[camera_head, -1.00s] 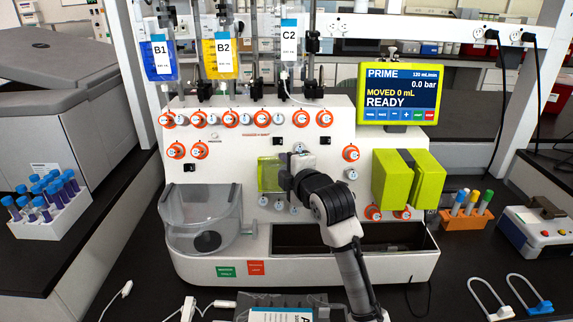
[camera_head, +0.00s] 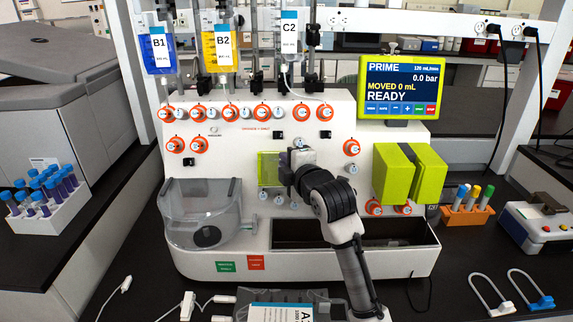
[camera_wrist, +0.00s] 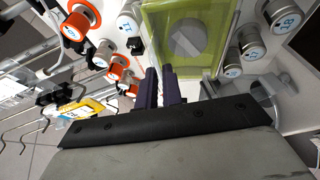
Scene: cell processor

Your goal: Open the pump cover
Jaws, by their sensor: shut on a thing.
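The pump cover (camera_head: 268,171) is a see-through yellow-green panel on the white front of the cell processor. It looks closed against the panel. In the wrist view the cover (camera_wrist: 215,14) fills the top middle, with a round grey pump part (camera_wrist: 187,40) visible through it. My gripper (camera_wrist: 161,72) has its two dark fingers close together at the cover's near edge, shut on that edge. In the head view my gripper (camera_head: 288,172) is at the cover's right side. The exact contact is partly hidden by my fingers and wrist.
Metal-capped knobs (camera_wrist: 252,48) and orange-ringed valves (camera_wrist: 80,22) stick out around the cover. A clear chamber (camera_head: 200,215) stands at the lower left. Yellow-green blocks (camera_head: 410,173) stand to the right. The display (camera_head: 402,88) reads PRIME and READY.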

